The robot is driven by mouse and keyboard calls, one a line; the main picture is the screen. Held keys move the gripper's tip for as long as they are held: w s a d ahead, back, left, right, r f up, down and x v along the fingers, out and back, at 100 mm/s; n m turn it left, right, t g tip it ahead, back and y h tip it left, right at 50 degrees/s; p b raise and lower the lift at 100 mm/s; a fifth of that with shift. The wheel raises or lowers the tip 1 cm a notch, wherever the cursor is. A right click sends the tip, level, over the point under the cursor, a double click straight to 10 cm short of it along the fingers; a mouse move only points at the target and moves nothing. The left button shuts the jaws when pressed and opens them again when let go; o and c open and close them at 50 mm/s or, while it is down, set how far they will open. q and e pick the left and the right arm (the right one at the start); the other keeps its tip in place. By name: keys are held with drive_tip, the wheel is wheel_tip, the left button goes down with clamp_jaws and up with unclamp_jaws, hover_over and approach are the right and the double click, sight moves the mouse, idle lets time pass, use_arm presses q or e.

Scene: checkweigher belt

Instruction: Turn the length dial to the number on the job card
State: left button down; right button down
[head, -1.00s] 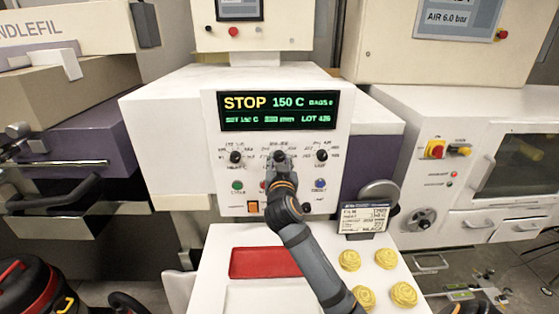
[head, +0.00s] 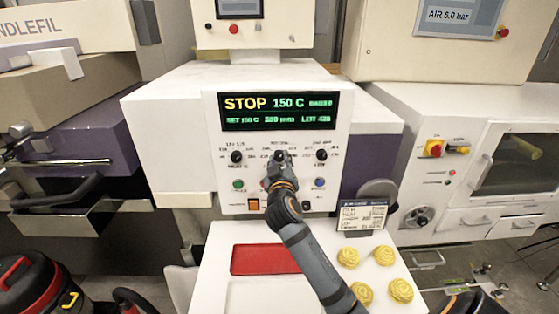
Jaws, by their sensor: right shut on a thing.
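The white machine's control panel (head: 227,175) faces me with three black dials in a row. My right gripper (head: 280,160) is shut on the middle dial, which it mostly hides. The left dial (head: 237,157) and the right dial (head: 322,155) are free. The display (head: 279,110) above reads STOP, 150 C, SET 150 C, a small length figure that looks like 300 mm, and LOT 426. The job card (head: 362,216) stands at the right of the white table; its print is too small to read. My left gripper is not in view.
A red pad (head: 264,260) lies on the white table (head: 215,262). Several yellow coiled items (head: 348,257) sit at its right. Green and blue buttons (head: 319,184) and an orange switch (head: 253,205) are below the dials, close to my right gripper.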

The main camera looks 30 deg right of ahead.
drive_tip(key=shift+f, duration=0.1)
drive_tip(key=c, duration=1)
unclamp_jaws()
drive_tip(key=v, duration=0.7)
drive_tip(key=shift+s+a, duration=0.15)
drive_tip(key=shift+s, duration=0.1)
